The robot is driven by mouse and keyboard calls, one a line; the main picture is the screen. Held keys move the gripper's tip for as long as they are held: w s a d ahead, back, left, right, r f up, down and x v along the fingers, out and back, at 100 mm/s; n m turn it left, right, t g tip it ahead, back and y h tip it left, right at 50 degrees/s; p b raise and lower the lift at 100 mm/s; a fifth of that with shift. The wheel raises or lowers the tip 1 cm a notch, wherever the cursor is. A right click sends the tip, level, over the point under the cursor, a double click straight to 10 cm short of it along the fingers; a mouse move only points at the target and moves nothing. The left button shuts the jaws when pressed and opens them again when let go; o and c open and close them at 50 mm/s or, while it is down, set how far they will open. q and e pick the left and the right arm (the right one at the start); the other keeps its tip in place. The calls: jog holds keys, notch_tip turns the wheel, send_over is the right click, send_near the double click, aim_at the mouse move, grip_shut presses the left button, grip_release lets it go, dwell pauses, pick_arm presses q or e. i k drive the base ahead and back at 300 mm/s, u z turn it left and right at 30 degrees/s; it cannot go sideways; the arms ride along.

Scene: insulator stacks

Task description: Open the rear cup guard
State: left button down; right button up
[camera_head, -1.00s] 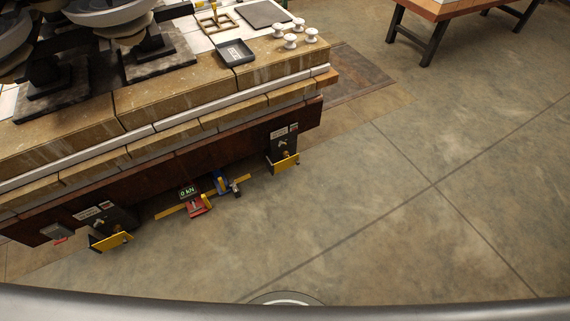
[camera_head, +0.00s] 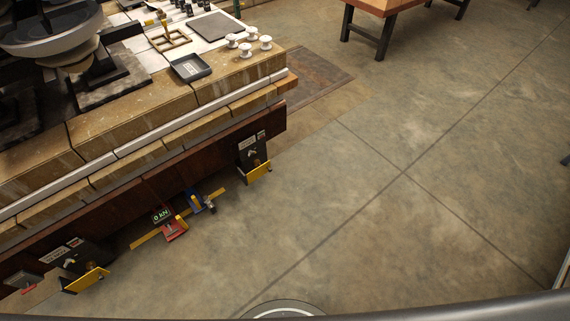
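Two yellow guard plates stand low against the dark red-brown side of the stone-topped bench. One yellow guard (camera_head: 259,173) is in front of a dark box with a small round brass part, near the bench's right end. The other yellow guard (camera_head: 86,281) is in front of a similar dark box at the lower left. I cannot tell from their labels which is the rear one. Both plates stand in front of their boxes and partly hide them. Neither of my grippers is in view.
Between the guards sit a red unit with a "0 kN" display (camera_head: 162,214), a blue clamp-like part (camera_head: 195,201) and a yellow bar (camera_head: 147,240). White knobs (camera_head: 246,50) and a black tray (camera_head: 190,67) rest on the bench. A wooden table (camera_head: 382,6) stands behind. The floor (camera_head: 400,220) at right is clear.

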aim_at(262, 169)
jog(key=z, duration=0.85)
jog(key=i, duration=5.55)
jog(key=u, duration=3.8)
